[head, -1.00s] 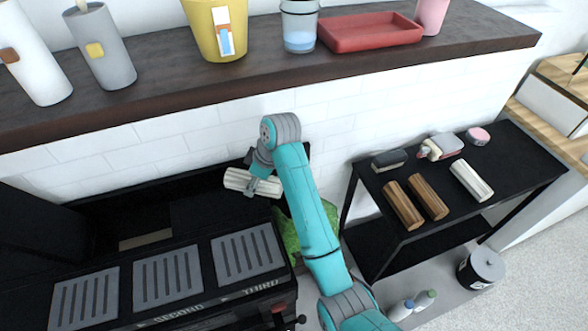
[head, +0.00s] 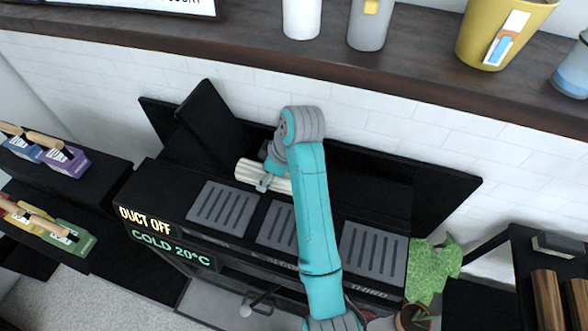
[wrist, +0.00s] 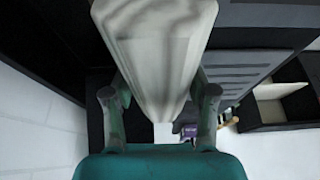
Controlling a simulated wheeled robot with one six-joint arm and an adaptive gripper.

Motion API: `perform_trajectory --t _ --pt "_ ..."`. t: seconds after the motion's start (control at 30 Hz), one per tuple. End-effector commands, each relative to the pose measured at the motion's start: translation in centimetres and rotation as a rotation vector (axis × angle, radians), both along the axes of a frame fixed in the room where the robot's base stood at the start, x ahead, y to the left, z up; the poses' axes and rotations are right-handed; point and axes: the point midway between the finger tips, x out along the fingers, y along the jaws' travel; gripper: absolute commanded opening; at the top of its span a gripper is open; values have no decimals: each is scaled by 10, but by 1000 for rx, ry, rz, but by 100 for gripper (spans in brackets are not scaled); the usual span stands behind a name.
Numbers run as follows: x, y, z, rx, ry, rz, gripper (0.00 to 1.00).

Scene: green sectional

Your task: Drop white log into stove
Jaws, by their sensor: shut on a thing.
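The white log (head: 248,172) is held in my gripper (head: 266,183) above the back part of the black stove (head: 160,200). In the wrist view the pale log (wrist: 155,50) fills the upper middle, between the two fingers of my gripper (wrist: 160,100). The fingers are shut on it. The stove top has several grey slotted grates (head: 222,208), and a black raised lid or panel (head: 212,120) stands behind them at the left. My arm hides part of the log and the middle of the stove, so the space right under the log is partly hidden.
A dark shelf (head: 250,45) with cups and a yellow pot (head: 490,35) runs along the wall above. Black racks stand at both sides; the right one holds brown logs (head: 546,298). A green cloth (head: 432,268) and a small plant pot (head: 412,318) are at the stove's right.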

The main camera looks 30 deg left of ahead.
Motion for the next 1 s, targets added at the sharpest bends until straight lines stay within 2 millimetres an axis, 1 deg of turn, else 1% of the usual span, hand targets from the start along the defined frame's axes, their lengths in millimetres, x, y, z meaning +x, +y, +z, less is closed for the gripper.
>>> perform_trajectory --t 0.1,0.27,0.97,1.0 --pt "-3 4 0 1 0 12 8" --pt "5 7 -2 1 0 12 8" --pt "71 22 -24 1 0 12 8" --pt "70 22 -29 1 1 11 8"
